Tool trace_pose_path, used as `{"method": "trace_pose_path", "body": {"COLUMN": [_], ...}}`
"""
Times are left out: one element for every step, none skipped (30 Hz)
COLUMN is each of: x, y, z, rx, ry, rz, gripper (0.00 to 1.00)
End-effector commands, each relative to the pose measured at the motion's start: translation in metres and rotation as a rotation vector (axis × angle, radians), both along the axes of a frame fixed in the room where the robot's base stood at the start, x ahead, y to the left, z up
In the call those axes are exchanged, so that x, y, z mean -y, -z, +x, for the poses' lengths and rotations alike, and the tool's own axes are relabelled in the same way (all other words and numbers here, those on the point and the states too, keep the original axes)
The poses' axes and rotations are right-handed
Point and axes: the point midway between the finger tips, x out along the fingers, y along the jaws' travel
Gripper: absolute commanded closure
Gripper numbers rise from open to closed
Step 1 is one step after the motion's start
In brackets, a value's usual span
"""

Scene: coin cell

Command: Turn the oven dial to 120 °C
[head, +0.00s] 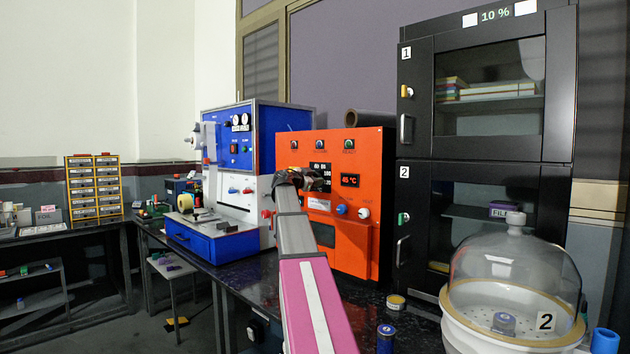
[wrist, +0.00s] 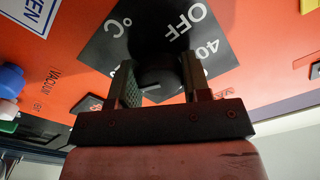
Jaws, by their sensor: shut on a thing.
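The orange oven (head: 348,250) stands on the dark bench, with its red display (head: 349,181) reading about 45 °C. Its dial (wrist: 158,72) is a black knob on a black square scale plate (wrist: 118,38), where OFF, 40 and °C are readable in the wrist view. My gripper (wrist: 160,80) is shut on the dial, with one finger on each side. A short light mark shows on the knob near its lower edge. The rest of the scale, including 120, is hidden behind my gripper in the wrist view. In the head view my gripper (head: 316,181) covers most of the dial.
A blue knob (head: 341,210) and a white-red knob (head: 364,213) sit below the display. A blue-and-white machine (head: 237,185) stands left of the oven, a black cabinet (head: 418,140) right. A glass dome (head: 513,262) stands front right.

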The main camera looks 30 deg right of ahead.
Motion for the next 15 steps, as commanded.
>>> {"method": "trace_pose_path", "body": {"x": [-0.0007,-0.0007,-0.0008,-0.0007,-0.0007,-0.0007,-0.0008,-0.0008,-0.0008,-0.0008,-0.0008,-0.0008,-0.0008,-0.0008,-0.0008], "y": [0.0022,0.0021,0.0021,0.0022,0.0022,0.0022,0.0022,0.0022,0.0022,0.0022,0.0023,0.0022,0.0022,0.0022,0.0022], "z": [-0.0012,-0.0011,-0.0011,-0.0012,-0.0012,-0.0012,-0.0011,-0.0011,-0.0011,-0.0011,-0.0012,-0.0011,-0.0011,-0.0011,-0.0011], "rx": [0.014,0.023,0.033,0.039,0.044,0.05,0.054,0.058,0.061,0.061,0.062,0.063,0.064,0.064,0.064], "ry": [0.0,0.0,0.0,0.001,0.001,0.001,0.001,0.001,0.001,0.001,0.001,0.001,0.001,0.001,0.001], "rz": [0.01,0.013,0.017,0.019,0.021,0.023,0.025,0.026,0.027,0.027,0.028,0.028,0.028,0.028,0.028], "gripper": [0.8,0.8,0.8,0.8,0.8,0.8,0.8,0.8,0.8,0.8,0.8,0.8,0.8,0.8,0.8]}}
